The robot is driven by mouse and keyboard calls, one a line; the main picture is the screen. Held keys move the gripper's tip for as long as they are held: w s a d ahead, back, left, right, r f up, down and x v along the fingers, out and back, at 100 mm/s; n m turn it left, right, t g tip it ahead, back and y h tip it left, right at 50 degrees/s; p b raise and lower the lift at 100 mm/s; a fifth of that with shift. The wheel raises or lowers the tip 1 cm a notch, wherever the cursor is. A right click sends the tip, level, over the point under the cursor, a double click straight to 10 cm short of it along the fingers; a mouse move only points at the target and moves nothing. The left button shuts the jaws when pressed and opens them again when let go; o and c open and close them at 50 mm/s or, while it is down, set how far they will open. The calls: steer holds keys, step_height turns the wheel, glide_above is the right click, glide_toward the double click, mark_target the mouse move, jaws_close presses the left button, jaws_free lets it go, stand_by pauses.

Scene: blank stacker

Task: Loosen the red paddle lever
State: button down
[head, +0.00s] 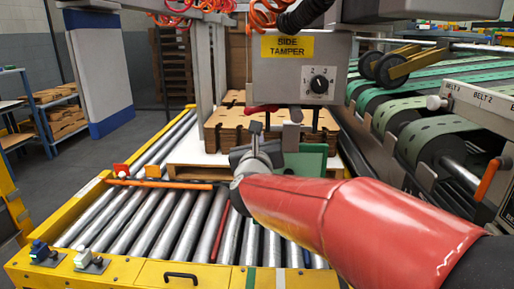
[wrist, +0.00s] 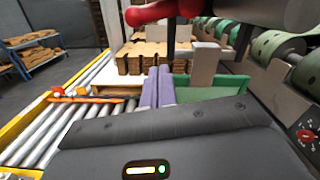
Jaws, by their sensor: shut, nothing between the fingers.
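The red paddle lever (head: 262,108) sticks out to the left below the grey side tamper box (head: 300,82). In the wrist view, the lever (wrist: 152,12) is at the top edge, its rounded end pointing left, joined to a dark upright post (wrist: 171,40). My gripper (head: 256,125) is just below the lever in the head view, fingers pointing up and away. In the wrist view, my gripper (wrist: 159,70) shows two greyish-purple fingers side by side, shut and empty, below the lever with a visible gap. I cannot tell the exact depth between them.
A green plate (head: 308,160) and a grey bracket (wrist: 206,68) are close on the right. Rollers (head: 135,215) run at left; green belts (head: 440,115) are at right.

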mark_target(261, 108)
steer(key=shift+w+a+r+p, duration=0.15)
steer(key=shift+w+r+p, duration=0.2)
steer(key=shift+r, duration=0.3)
steer(key=shift+w+a+r+p, duration=0.1)
steer(key=shift+w+r+p, duration=0.2)
steer(key=shift+r, duration=0.35)
steer(key=shift+w+a+r+p, duration=0.15)
steer(key=shift+w+r+p, duration=0.2)
steer(key=shift+r, duration=0.3)
